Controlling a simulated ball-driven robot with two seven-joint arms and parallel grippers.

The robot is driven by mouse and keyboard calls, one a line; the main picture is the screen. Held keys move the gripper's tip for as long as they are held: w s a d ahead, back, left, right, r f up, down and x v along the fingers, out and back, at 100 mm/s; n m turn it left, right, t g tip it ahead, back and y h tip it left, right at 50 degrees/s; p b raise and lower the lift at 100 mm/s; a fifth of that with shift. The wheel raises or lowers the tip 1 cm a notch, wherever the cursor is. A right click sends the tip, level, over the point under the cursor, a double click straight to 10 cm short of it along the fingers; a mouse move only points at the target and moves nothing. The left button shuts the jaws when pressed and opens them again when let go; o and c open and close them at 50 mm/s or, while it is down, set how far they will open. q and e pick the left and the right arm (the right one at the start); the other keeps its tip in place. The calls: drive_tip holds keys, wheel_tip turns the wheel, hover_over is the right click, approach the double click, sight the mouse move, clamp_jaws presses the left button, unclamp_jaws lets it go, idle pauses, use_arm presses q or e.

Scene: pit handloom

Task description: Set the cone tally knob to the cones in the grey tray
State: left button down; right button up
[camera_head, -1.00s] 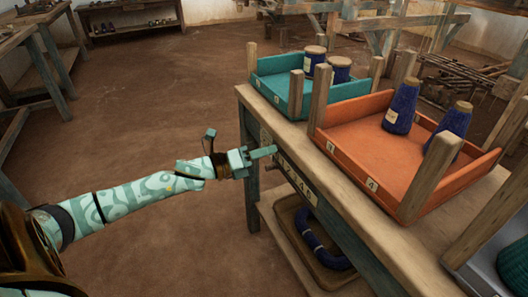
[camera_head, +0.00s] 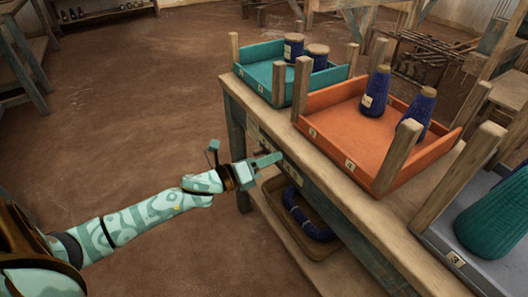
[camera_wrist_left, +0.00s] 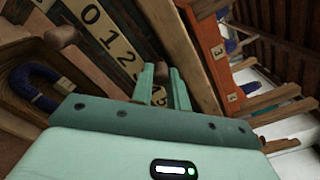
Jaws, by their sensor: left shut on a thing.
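The grey tray (camera_head: 440,232) is on the bench at the right edge of the head view, partly cut off. The cone tally's pale number strip (camera_wrist_left: 110,38) runs along the bench front, with 0, 1 and 2 readable in the left wrist view. My left gripper (camera_head: 270,160) is at this strip, its fingers (camera_wrist_left: 162,84) shut on the tally knob, which they mostly hide. They cover part of the higher numbers. My right gripper is not in view.
An orange tray (camera_head: 345,150) with two blue cones and a teal tray (camera_head: 262,82) with two blue cones stand on the bench (camera_head: 375,215), between wooden posts. A lower shelf holds a brown tray (camera_head: 312,245) with a blue coil. The floor left of the bench is clear.

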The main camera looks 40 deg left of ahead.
use_arm(q)
drive_tip(key=shift+f, duration=0.1)
drive_tip(key=c, duration=1.3)
unclamp_jaws()
drive_tip(key=shift+c, duration=0.2)
